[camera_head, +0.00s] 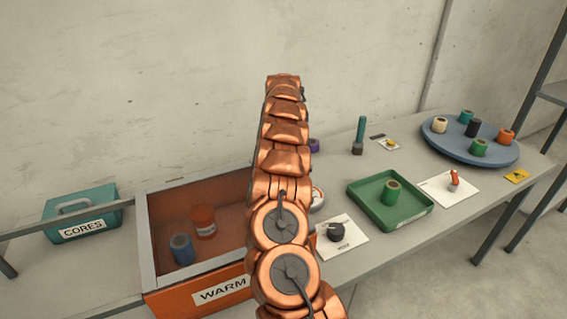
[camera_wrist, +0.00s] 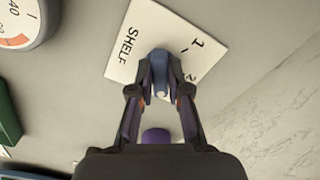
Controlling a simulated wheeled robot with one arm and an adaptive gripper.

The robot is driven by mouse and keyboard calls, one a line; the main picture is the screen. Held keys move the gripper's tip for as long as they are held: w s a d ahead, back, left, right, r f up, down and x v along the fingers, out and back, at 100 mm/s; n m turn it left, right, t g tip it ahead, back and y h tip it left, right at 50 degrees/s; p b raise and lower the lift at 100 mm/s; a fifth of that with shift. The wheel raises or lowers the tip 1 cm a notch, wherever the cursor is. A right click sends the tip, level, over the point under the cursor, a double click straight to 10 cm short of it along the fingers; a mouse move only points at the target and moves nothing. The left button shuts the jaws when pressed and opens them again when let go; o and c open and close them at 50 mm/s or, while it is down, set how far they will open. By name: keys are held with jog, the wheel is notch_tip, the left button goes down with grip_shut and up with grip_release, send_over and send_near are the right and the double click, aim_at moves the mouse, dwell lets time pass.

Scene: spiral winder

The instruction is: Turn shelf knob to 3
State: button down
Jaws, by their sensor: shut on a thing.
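The shelf knob (camera_wrist: 160,58) is blue-grey and stands on a white card (camera_wrist: 135,30) printed SHELF, in the wrist view. The number 1 and part of a second number show on the card's right side. My gripper (camera_wrist: 160,90) is shut on the knob, one finger on each side. The fingers cover much of the knob, and I cannot tell for sure which number it points at. In the head view my copper arm hides the knob, its card and my gripper.
A round dial gauge (camera_wrist: 22,20) lies left of the card. A purple spool (camera_wrist: 155,136) is close to my fingers. In the head view, an orange WARM box (camera_head: 165,292), a second knob (camera_head: 336,232), a green tray (camera_head: 372,212) and a blue turntable (camera_head: 440,145) stand around my arm.

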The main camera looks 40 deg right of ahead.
jog(key=shift+r, duration=0.1)
dwell(0.4)
jog(key=c, duration=1.1)
grip_release()
jog(key=shift+r, duration=3.7)
